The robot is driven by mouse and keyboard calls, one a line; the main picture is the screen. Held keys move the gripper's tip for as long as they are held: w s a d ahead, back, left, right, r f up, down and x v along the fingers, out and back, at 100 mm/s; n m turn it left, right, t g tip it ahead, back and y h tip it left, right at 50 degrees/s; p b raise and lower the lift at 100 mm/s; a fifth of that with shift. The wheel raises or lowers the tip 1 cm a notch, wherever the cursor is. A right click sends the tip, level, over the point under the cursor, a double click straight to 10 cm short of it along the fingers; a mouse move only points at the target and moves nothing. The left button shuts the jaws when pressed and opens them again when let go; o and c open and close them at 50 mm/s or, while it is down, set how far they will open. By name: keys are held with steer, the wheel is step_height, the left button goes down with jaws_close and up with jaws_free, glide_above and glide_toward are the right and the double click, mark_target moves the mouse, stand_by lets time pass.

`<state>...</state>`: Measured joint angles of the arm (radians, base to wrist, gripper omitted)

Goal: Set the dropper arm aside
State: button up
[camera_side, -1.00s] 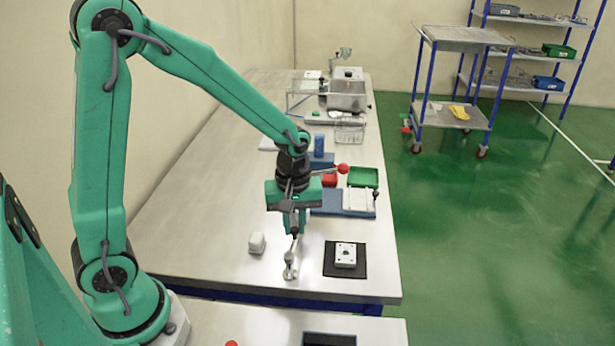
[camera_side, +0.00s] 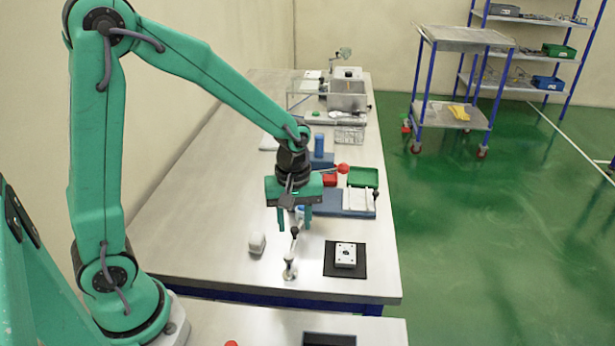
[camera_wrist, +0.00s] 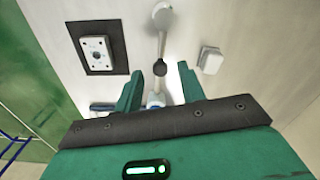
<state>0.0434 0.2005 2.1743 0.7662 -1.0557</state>
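The dropper arm (camera_side: 293,245) is a thin metal arm on a small round-based post, standing near the front of the steel bench. Its dark knob (camera_wrist: 159,58) shows in the wrist view, with the pale post top (camera_wrist: 162,15) above it. My gripper (camera_side: 294,224) is just above the dropper arm, pointing down. In the wrist view my gripper (camera_wrist: 160,72) has its two green fingers apart, one on each side of the arm's line, with nothing held. Whether a finger touches the arm is hard to tell.
A white plate with holes (camera_side: 345,254) lies on a black mat (camera_side: 345,272) to the right. A small white block (camera_side: 257,243) stands to the left. Behind are a blue base (camera_side: 335,212), a green tray (camera_side: 363,177) and a red-tipped lever (camera_side: 342,168). The left bench is clear.

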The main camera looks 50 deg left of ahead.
mark_target(294, 229)
steer(key=shift+r, duration=3.4)
steer(key=shift+s, duration=0.1)
steer(key=s+a+r+m+t, duration=0.1)
steer(key=s+r+m+t, duration=0.4)
steer(key=s+r+m, duration=0.4)
steer(key=s+m, duration=0.2)
steer(key=s, duration=0.1)
steer(key=shift+s+a+m+t, duration=0.25)
steer(key=shift+s+m+t, duration=0.05)
steer(key=shift+s, duration=0.05)
